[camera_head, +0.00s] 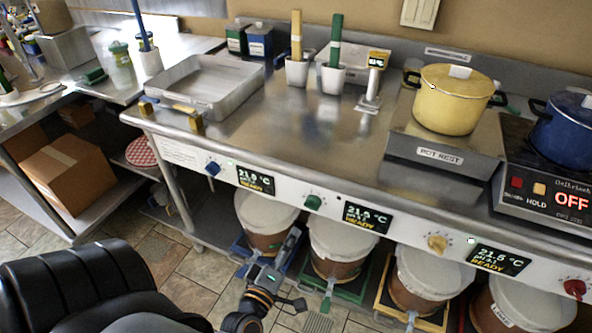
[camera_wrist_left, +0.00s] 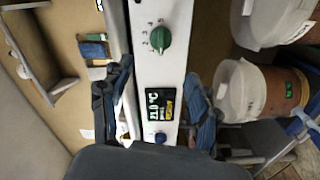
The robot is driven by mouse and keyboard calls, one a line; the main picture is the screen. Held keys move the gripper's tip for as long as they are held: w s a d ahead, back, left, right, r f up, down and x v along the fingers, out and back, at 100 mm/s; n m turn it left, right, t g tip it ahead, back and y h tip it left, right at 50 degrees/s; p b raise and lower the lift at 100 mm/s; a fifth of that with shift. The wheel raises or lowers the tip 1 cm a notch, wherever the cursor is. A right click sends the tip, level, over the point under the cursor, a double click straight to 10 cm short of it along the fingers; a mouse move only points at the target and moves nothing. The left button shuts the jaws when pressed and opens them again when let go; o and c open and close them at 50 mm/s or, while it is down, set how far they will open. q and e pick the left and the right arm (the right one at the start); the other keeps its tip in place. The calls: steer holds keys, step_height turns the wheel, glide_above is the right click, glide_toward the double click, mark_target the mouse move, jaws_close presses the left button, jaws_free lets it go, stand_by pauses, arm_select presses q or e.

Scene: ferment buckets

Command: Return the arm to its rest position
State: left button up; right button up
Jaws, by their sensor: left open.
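My left gripper (camera_head: 268,262) is low in front of the counter, near the first white-lidded bucket (camera_head: 268,212), in the head view. In the left wrist view its two dark fingers (camera_wrist_left: 150,100) are spread apart with nothing between them touching. The counter's white control panel (camera_wrist_left: 160,60) shows behind the gap, with a green knob (camera_wrist_left: 152,42) and a lit display (camera_wrist_left: 160,103). My right gripper is in neither view.
The steel counter (camera_head: 330,140) overhangs several brown buckets with white lids, standing on coloured bases. A yellow pot (camera_head: 452,100) sits on the pot rest, beside a blue pot (camera_head: 568,130). A steel tray (camera_head: 205,85) is at the counter's left. Tiled floor (camera_head: 165,250) is open at lower left.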

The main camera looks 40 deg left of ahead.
arm_select(q)
steer(key=shift+f, duration=0.1)
steer(key=s+d+f+m+g+h, duration=0.2)
steer(key=s+f+m, duration=0.1)
steer(key=f, duration=0.6)
steer(key=s+d+f+m+g+h, duration=0.1)
steer(key=s+d+f+m+g, duration=0.2)
steer(key=f, duration=0.6)
steer(key=s+d+f+m+g+h, duration=0.2)
steer(key=f+m, duration=0.2)
steer(key=f, duration=0.5)
steer(key=s+f+m+g, duration=0.4)
steer(key=s+f, duration=0.4)
steer(key=s, duration=0.4)
steer(key=s+f+m+g+p, duration=0.1)
steer(key=s+f+m+g, duration=0.4)
steer(key=s+f, duration=0.3)
steer(key=s, duration=0.4)
steer(key=shift+a+m+y, duration=0.3)
steer(key=shift+m, duration=0.1)
